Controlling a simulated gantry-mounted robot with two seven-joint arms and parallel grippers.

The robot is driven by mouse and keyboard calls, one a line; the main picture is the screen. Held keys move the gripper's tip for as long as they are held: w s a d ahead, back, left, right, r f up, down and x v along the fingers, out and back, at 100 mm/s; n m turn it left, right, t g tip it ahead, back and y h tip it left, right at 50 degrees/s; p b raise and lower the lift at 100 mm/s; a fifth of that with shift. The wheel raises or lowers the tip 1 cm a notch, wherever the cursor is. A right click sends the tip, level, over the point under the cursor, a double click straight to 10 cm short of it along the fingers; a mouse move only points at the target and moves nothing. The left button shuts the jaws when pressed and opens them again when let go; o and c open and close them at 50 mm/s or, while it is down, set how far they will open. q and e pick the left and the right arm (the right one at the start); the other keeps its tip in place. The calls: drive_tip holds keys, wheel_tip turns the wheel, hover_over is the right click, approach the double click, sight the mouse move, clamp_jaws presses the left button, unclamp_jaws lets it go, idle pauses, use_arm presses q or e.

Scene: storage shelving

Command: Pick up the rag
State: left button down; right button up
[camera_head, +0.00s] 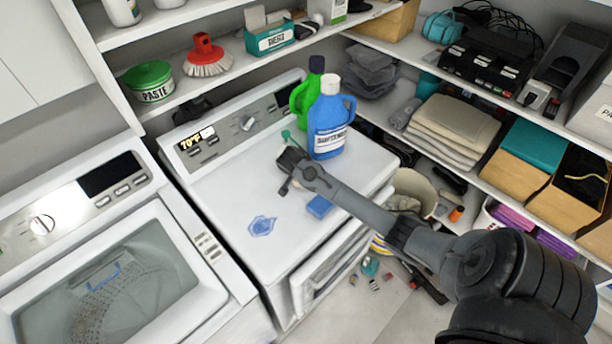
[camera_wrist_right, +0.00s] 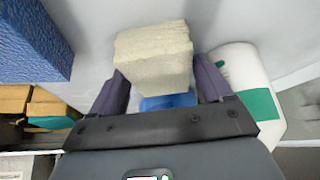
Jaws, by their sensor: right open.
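A small flat blue-and-white patterned piece (camera_head: 262,225), which looks like the rag, lies on the white top of the right-hand machine (camera_head: 235,190). My right gripper (camera_head: 288,172) is above that top, beyond the patterned piece and slightly to its right. In the right wrist view the fingers of my right gripper (camera_wrist_right: 160,85) are spread apart. A pale beige block (camera_wrist_right: 153,58) shows between them, with a blue patch (camera_wrist_right: 168,101) partly hidden below it. I cannot tell whether the fingers touch either one. My left gripper is not in view.
A blue detergent bottle (camera_head: 330,125) and a green bottle (camera_head: 303,98) stand close behind my right gripper. A blue sponge-like block (camera_head: 320,206) lies by the machine's front edge. The left machine's lid (camera_head: 100,290) is glassy. Loaded shelves line the back and right.

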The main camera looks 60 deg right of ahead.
drive_tip(key=c, duration=0.7)
drive_tip(key=shift+a+r, duration=0.1)
drive_tip(key=shift+a+r, duration=0.3)
drive_tip(key=a+r+b, duration=0.1)
drive_tip(key=a+r, duration=0.1)
drive_tip(key=a, duration=0.2)
drive_tip(key=s+a+r+b, duration=0.1)
drive_tip(key=a+r, duration=0.2)
drive_tip(key=a, duration=0.1)
drive_tip(key=a+r+b, duration=0.1)
drive_tip(key=a+r, duration=0.1)
drive_tip(key=a, duration=0.3)
drive_tip(key=shift+s+a+r+b, duration=0.1)
drive_tip(key=shift+s+r+b, duration=0.05)
drive_tip(key=shift+s+b, duration=0.2)
drive_tip(key=o, duration=0.4)
drive_tip(key=c, duration=0.3)
